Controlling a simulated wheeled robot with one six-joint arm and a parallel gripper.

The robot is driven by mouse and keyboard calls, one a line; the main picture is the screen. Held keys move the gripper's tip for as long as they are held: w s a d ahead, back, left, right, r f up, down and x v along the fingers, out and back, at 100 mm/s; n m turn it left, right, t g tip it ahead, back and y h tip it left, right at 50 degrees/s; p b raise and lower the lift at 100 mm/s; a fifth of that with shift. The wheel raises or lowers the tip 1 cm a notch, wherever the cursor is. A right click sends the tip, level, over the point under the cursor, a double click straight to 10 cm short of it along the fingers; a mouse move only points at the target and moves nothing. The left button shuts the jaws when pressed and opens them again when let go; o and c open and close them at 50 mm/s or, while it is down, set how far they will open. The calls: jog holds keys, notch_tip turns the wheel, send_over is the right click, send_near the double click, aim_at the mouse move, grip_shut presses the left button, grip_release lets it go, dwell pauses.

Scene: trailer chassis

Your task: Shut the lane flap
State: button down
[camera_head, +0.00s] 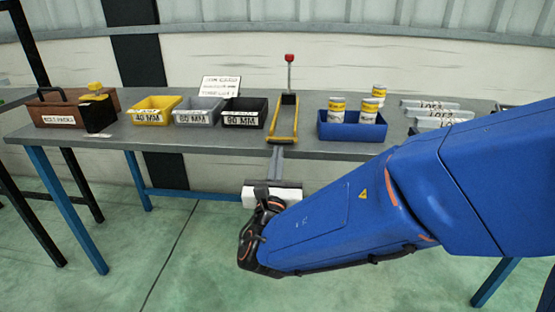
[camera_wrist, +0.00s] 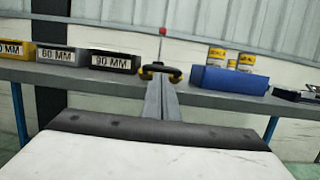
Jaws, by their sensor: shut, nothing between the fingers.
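A narrow lane with yellow side rails (camera_head: 284,122) lies on the grey bench between the black bin and the blue bin. A black block (camera_head: 289,99) and a stem with a red knob (camera_head: 289,58) stand at its far end. In the wrist view the lane's near end shows yellow and black (camera_wrist: 175,73). I cannot tell clearly which part is the flap or how far open it is. My gripper (camera_head: 279,150) is shut and empty, its grey fingers pointing at the lane's near end. In the wrist view the fingertips (camera_wrist: 160,80) overlap that end; contact cannot be told.
Yellow (camera_head: 155,109), grey (camera_head: 199,110) and black (camera_head: 244,112) bins stand left of the lane. A blue bin (camera_head: 352,131) with several yellow-and-white cans stands right. Labelled metal pieces (camera_head: 430,112) lie farther right. The bench's front edge (camera_head: 215,146) is below the fingers.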

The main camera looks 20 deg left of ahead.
jog(key=shift+r+g, duration=0.3)
jog(key=shift+r, duration=0.05)
jog(key=shift+w+r, duration=0.1)
jog(key=shift+r, duration=0.15)
jog(key=shift+w+a+r+g+h, duration=0.1)
jog(key=shift+w+r+g+h, duration=0.1)
jog(key=shift+r+g, duration=0.5)
jog(key=shift+w+r+g+h, duration=0.15)
jog(key=shift+r+g+h, duration=0.05)
jog(key=shift+r+g, duration=0.45)
notch_tip(320, 180, up, 6)
jog(key=g+h, duration=0.2)
jog(key=g, duration=0.6)
send_over(278, 142)
jog(key=w, duration=0.3)
jog(key=shift+w+a+r+t, duration=0.2)
jog(key=shift+w+a, duration=0.1)
jog(key=shift+w, duration=0.55)
jog(key=shift+w+a+r+t, duration=0.15)
jog(key=shift+w+a, duration=0.15)
jog(key=shift+w, duration=0.5)
jog(key=shift+s, duration=0.1)
